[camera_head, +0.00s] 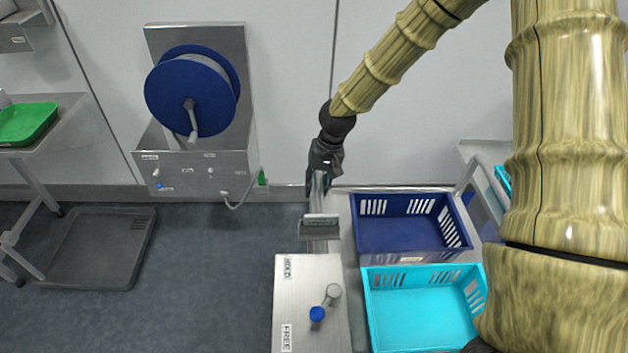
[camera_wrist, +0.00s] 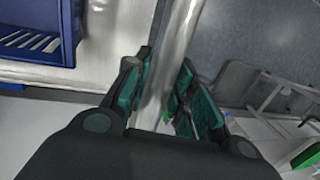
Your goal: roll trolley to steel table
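The steel trolley (camera_head: 346,226) stands in the lower middle of the head view, carrying a dark blue crate (camera_head: 412,255) and a cyan crate (camera_head: 421,342). A plate marked HOLD and FREE (camera_head: 300,300) is at its left, with a blue-topped knob and a grey one. My gripper (camera_head: 318,186) is at the trolley's far left end, with its fingers on both sides of the round steel handle bar. In the wrist view, my gripper (camera_wrist: 166,85) appears closed around the handle bar (camera_wrist: 175,45). A steel table (camera_head: 70,128) with a green tray (camera_head: 28,122) stands at the far left.
A grey low tray (camera_head: 95,250) lies on the floor at left. A wall-mounted blue reel (camera_head: 165,95) sits above a steel box with a hose. Another steel surface (camera_head: 485,150) is at right, partly behind my arm.

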